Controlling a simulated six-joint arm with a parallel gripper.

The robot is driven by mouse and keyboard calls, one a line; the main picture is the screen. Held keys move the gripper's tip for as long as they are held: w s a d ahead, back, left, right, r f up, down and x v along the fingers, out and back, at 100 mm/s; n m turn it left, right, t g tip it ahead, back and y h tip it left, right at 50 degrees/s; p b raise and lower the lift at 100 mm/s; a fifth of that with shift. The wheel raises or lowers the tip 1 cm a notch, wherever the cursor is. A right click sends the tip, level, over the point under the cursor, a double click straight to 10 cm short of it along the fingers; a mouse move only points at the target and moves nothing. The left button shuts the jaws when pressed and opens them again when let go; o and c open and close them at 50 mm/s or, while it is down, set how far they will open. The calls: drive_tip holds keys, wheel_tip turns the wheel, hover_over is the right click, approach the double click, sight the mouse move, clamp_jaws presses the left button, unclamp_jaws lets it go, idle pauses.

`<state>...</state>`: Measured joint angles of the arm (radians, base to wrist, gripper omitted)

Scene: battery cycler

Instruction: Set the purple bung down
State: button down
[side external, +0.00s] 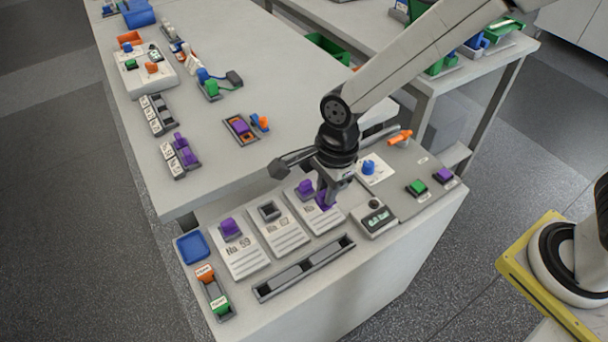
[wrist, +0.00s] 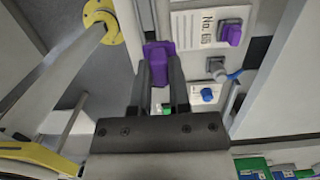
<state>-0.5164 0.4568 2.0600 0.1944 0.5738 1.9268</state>
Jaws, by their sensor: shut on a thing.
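My gripper (side external: 325,196) is shut on a purple bung (wrist: 158,62). In the wrist view the bung sits between the two fingertips (wrist: 159,78). In the side view the held purple bung (side external: 324,202) shows at the fingertips, low over the right-hand numbered card; I cannot tell whether it touches anything. Another purple piece (side external: 305,187) stands at the top of that card, just left of the fingers, and a similar one (wrist: 230,35) shows in the wrist view. A third purple piece (side external: 229,227) stands on the left card. The middle card's dark holder (side external: 269,211) shows no purple piece.
A grey slotted rail (side external: 303,268) runs in front of the cards. A blue tray (side external: 193,247) and an orange-and-green holder (side external: 214,292) are at the left.

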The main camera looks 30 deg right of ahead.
idle(0.6)
drive_tip(key=shift+w+a, duration=0.15)
drive_tip(key=shift+a, duration=0.25)
drive_tip(key=w+a+m, duration=0.2)
drive_tip(key=a+m, duration=0.2)
drive_tip(key=a, duration=1.1)
drive_tip(key=shift+w+a+f+m+t, duration=0.15)
drive_tip(key=shift+w+f+m+t, duration=0.15)
drive_tip(key=shift+w+a+f, duration=1.4)
drive_tip(key=shift+w+f, duration=0.15)
drive_tip(key=shift+w, duration=0.25)
drive_tip(key=shift+w+a+f, duration=1.35)
drive_tip(key=shift+w+f, duration=0.25)
drive_tip(key=shift+w, duration=0.15)
drive_tip(key=shift+w+a+f, duration=1.4)
drive_tip(key=shift+w+f, duration=0.15)
drive_tip(key=shift+w, duration=0.25)
drive_tip(key=shift+f, duration=0.1)
